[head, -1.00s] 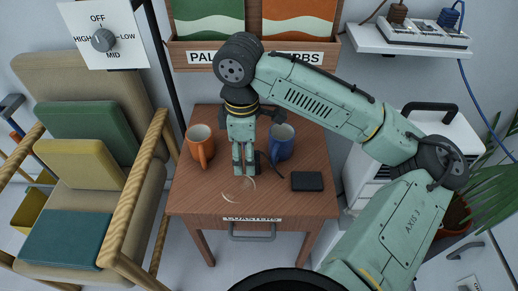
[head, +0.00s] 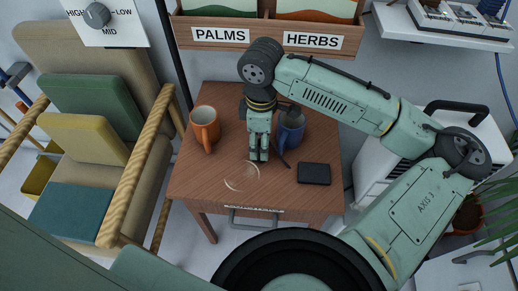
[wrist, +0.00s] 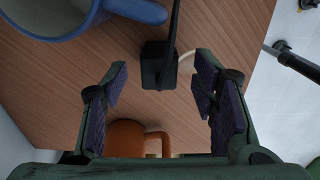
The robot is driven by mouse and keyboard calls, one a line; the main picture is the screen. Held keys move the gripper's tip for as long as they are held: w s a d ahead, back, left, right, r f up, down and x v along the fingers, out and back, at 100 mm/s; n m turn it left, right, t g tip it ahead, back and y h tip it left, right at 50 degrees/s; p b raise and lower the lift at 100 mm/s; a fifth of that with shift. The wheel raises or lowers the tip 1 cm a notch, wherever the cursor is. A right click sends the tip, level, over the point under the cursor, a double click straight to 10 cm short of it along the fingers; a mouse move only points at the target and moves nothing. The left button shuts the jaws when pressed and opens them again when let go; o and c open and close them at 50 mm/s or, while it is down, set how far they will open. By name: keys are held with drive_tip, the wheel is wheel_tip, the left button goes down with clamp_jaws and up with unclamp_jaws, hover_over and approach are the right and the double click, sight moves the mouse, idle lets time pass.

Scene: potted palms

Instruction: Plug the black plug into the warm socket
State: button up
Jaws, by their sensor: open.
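The black plug (wrist: 158,66) shows in the wrist view as a small dark block with a black cable running up from it. It appears in the gap between the fingers, touching neither in the picture; how far below the tips it lies I cannot tell. My gripper (wrist: 162,82) is open and empty. In the head view my gripper (head: 258,158) points down over the wooden table (head: 200,178), between two mugs, and hides the plug. A power strip (head: 440,16) is at the upper right, cut by the frame edge; I cannot make out which socket is warm.
An orange mug (head: 205,127) stands left of my gripper and a blue mug (head: 291,130) close on its right. A flat black box (head: 313,173) lies at the table's right. A ring mark (head: 242,177) is near the front. A cushioned chair (head: 95,135) stands at left.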

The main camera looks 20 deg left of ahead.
drive_tip(key=shift+f, duration=1.6)
drive_tip(key=shift+c, duration=0.3)
clamp_jaws()
